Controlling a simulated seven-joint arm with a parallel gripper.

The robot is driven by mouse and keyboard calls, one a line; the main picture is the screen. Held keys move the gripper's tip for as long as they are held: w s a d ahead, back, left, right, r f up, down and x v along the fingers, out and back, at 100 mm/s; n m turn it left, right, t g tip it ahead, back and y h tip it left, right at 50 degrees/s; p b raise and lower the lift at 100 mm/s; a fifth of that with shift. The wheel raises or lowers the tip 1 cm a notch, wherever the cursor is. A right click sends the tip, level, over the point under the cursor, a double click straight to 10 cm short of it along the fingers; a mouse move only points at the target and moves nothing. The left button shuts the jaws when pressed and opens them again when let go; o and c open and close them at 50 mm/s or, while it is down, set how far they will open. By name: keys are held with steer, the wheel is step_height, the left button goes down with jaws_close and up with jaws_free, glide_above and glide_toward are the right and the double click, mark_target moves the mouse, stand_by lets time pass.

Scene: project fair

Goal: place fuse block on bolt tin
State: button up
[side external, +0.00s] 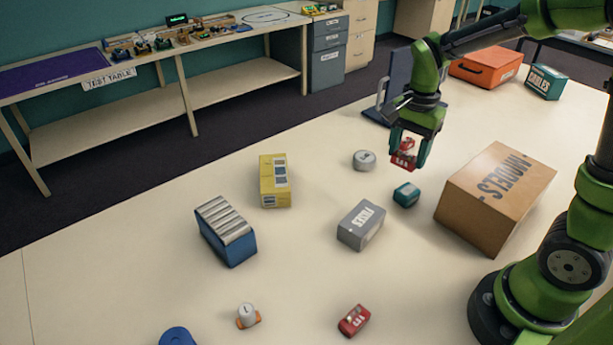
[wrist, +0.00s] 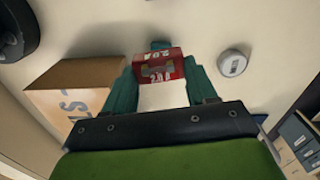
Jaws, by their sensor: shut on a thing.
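A red fuse block (side external: 403,159) with white lettering is held between the fingers of my gripper (side external: 408,164), above the table at the right of the middle. In the wrist view the fuse block (wrist: 158,65) reads "20A" and sits between the teal fingers of my gripper (wrist: 160,82). A round grey tin (side external: 364,160), which looks like the bolt tin, stands upright on the table to the left of my gripper. In the wrist view the tin (wrist: 232,63) is to the right of the fuse block and apart from it. Its top is bare; its label is too small to read.
A small teal box (side external: 406,195) lies just below my gripper in the side view. A large cardboard box (side external: 497,198) stands to its right. A grey box (side external: 361,225), a yellow box (side external: 275,181) and another red block (side external: 354,320) are nearby. A dark blue upright object (side external: 393,86) stands behind.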

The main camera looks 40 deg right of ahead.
steer(key=shift+m, duration=0.9)
steer(key=d+f, duration=0.2)
steer(key=f, duration=0.1)
steer(key=d+f, duration=0.1)
steer(key=shift+w+f, duration=0.3)
steer(key=shift+f, duration=0.1)
steer(key=shift+w+d+f, duration=0.1)
steer(key=shift+w+f, duration=0.1)
steer(key=shift+w, duration=0.05)
glide_above(366, 156)
steer(key=shift+w+d+f, duration=0.1)
steer(key=shift+f, duration=2.4)
steer(key=shift+f, duration=0.15)
steer(key=o, duration=1.1)
steer(key=shift+c, duration=0.2)
